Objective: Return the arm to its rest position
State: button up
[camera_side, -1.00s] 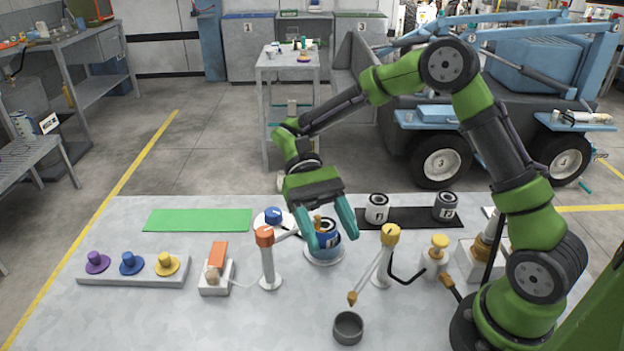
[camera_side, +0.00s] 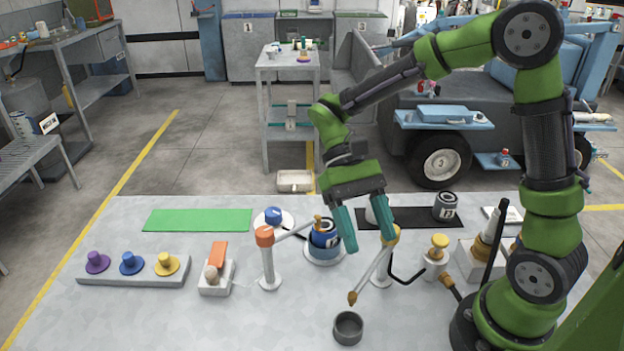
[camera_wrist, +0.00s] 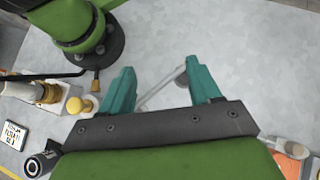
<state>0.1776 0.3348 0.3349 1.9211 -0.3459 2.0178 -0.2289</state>
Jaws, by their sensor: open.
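My gripper (camera_side: 368,232) has teal fingers spread apart with nothing between them. In the wrist view my gripper (camera_wrist: 162,92) is also open, with bare grey table and a thin pale rod beyond the fingers. My arm is bent, its elbow raised high at the right of the side view.
A blue can (camera_side: 324,236) sits in a round holder beside an orange-topped post (camera_side: 266,262). A yellow-topped post (camera_side: 388,265) stands near the gripper, above a grey cup (camera_side: 348,327). A dark can (camera_side: 445,206) stands on the mat. The green mat (camera_side: 198,220) is empty.

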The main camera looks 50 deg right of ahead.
jog(key=d+r+t+h, duration=0.1)
jog(key=d+r+t, duration=0.5)
jog(key=t, duration=1)
jog(key=shift+s+d+r+h, duration=0.35)
jog(key=shift+d+r+h, duration=0.05)
jog(key=shift+r, duration=0.4)
